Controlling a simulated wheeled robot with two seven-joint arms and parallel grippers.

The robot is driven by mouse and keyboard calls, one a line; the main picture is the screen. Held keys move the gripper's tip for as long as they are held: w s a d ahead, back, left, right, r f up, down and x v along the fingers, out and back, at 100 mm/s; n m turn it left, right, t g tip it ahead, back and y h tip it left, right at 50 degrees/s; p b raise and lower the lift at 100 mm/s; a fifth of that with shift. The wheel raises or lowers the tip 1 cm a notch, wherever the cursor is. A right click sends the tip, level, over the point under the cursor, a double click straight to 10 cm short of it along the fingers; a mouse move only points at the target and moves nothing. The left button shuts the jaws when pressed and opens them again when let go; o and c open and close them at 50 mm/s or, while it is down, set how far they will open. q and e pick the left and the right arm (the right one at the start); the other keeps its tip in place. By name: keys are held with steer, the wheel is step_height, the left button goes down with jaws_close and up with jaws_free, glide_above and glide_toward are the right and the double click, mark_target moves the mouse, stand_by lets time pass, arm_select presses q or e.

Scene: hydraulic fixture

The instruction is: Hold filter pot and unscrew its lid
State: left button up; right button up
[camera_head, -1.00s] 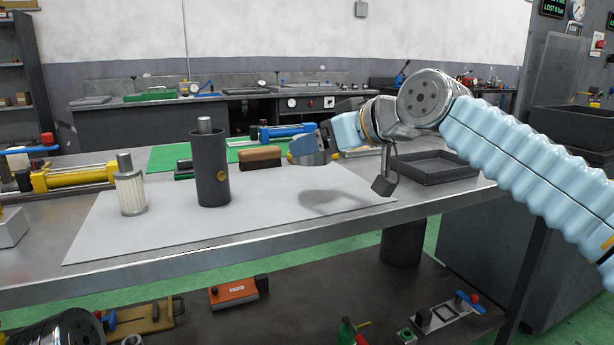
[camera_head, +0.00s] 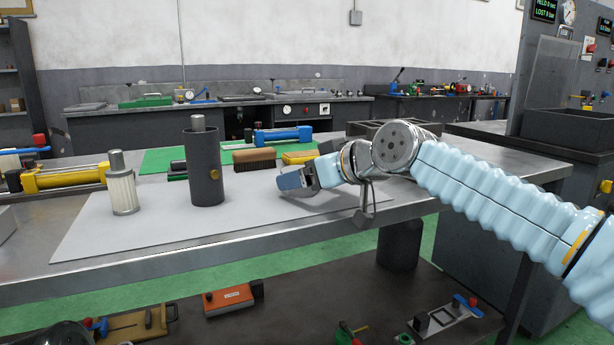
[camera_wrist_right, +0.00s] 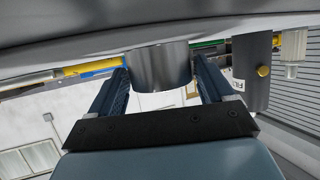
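The filter pot (camera_head: 206,168) is a tall dark grey cylinder with a yellow knob, upright on the pale mat (camera_head: 150,225). A light grey metal stub rises from its top. The pot also shows upside down at the right of the right wrist view (camera_wrist_right: 251,75). My right gripper (camera_head: 288,180) is low over the mat, right of the pot and apart from it. In the wrist view a smooth metal cylindrical piece (camera_wrist_right: 157,68) fills the gap between its fingers. I cannot tell surely whether this piece is the lid. My left gripper is out of view.
A white pleated cartridge (camera_head: 123,190) stands left of the pot. A brush (camera_head: 255,158) and a yellow item (camera_head: 300,157) lie behind. A yellow hydraulic cylinder (camera_head: 62,180) lies at left, a dark tray (camera_head: 375,127) behind my right arm. The mat's front is clear.

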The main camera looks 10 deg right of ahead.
steer(key=shift+o, duration=1.3)
